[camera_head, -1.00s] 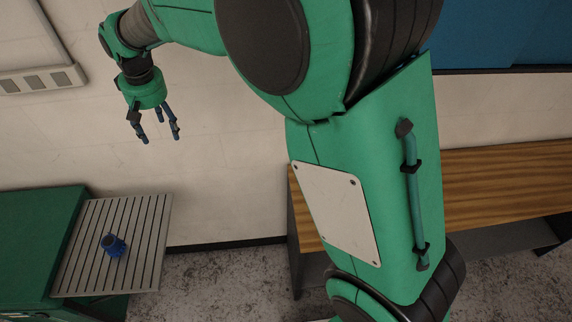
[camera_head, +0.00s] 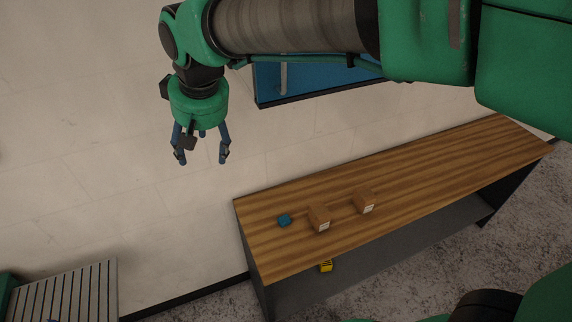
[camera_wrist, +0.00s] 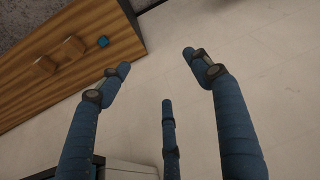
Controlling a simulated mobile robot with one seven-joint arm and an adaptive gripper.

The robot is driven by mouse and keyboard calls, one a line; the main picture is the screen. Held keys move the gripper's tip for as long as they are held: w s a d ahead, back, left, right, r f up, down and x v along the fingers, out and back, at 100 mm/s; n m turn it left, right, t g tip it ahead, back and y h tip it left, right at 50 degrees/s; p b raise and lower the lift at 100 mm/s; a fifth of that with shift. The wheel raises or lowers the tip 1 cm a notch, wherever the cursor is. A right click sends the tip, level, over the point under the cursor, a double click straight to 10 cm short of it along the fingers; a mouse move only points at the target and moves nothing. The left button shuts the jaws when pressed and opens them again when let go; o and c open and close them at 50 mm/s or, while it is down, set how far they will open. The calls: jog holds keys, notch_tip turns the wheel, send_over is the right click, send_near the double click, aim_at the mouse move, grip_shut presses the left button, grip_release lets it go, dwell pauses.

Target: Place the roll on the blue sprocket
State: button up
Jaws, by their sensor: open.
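A small teal-blue object (camera_head: 284,220) sits at the left end of the wooden bench top; it may be the blue sprocket, but it is too small to tell. It also shows in the wrist view (camera_wrist: 103,41). No clear roll shows in either view. My gripper (camera_head: 201,156) has three blue fingers. They are spread open and empty, pointing down in front of the pale wall, above and left of the bench. The fingers also show in the wrist view (camera_wrist: 156,65), with nothing between them.
Two brown blocks (camera_head: 319,218) (camera_head: 363,200) stand on the wooden bench (camera_head: 430,165), right of the blue object. A slatted grey surface (camera_head: 85,290) is at bottom left. The bench's right part is clear.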

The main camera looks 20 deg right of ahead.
jog(key=s+d+f+m+t, duration=0.1)
jog(key=s+d+f, duration=0.1)
jog(key=s+d, duration=0.6)
jog(key=s+d+f+m+t+h, duration=0.1)
jog(key=s+d+f+m, duration=0.1)
jog(key=s+d, duration=0.7)
jog(key=s, duration=0.3)
jog(key=shift+m, duration=0.3)
notch_tip(320, 180, down, 15)
jog(key=b, duration=1.4)
jog(key=shift+r+b, duration=0.15)
jog(key=shift+b, duration=0.25)
